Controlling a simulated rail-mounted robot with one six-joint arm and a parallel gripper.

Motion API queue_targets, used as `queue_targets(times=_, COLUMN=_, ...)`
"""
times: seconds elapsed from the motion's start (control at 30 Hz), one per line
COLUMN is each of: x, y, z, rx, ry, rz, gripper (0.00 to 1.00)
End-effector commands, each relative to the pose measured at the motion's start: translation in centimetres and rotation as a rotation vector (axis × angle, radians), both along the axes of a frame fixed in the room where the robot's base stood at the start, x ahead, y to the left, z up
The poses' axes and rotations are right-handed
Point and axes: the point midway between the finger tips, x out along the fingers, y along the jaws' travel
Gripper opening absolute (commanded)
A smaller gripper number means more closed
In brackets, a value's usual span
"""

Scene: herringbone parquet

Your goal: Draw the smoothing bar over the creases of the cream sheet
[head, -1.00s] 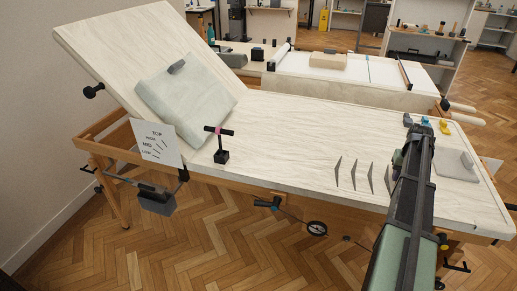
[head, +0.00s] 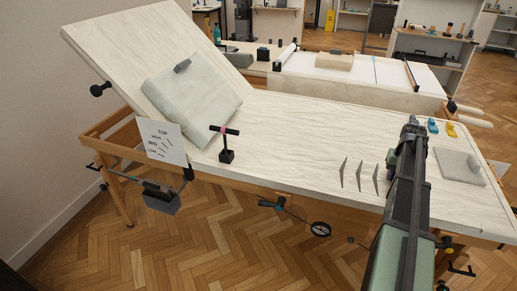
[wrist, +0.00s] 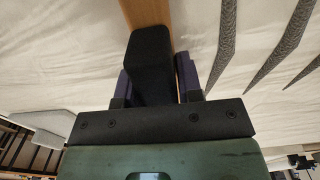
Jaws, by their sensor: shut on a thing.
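The cream sheet (head: 300,125) covers the long table top, with faint wavy lines across it. Three dark grey, speckled, tapering strips (head: 359,175) stand out on it left of my arm; they also show at the upper right of the wrist view (wrist: 270,60). In the wrist view, my gripper (wrist: 155,78) has its purple-sided fingers shut on a black block (wrist: 150,45), probably the smoothing bar's handle. A wooden strip (wrist: 146,12) runs out beyond the block, with cream on both sides. My arm hides the gripper's contact in the head view.
A grey pad (head: 460,165) and blue and yellow pieces (head: 451,130) lie at the table's right end. A black T-shaped stand (head: 226,150) and a grey-green cushion (head: 192,100) are at the left. The table's middle is clear.

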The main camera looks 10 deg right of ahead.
Motion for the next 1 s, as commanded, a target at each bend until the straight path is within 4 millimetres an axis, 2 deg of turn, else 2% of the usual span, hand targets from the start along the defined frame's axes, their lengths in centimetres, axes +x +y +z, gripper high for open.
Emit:
queue_targets(times=0.43, x=0.1, y=0.1, z=-0.1, rx=0.000, ry=0.000, rz=0.001, gripper=0.04)
queue_targets(times=0.73, x=1.7, y=2.9, z=0.0, rx=0.000, ry=0.000, rz=0.002, gripper=0.04)
queue_targets(times=1.0, x=1.8, y=3.1, z=0.0, rx=0.000, ry=0.000, rz=0.000, gripper=0.04)
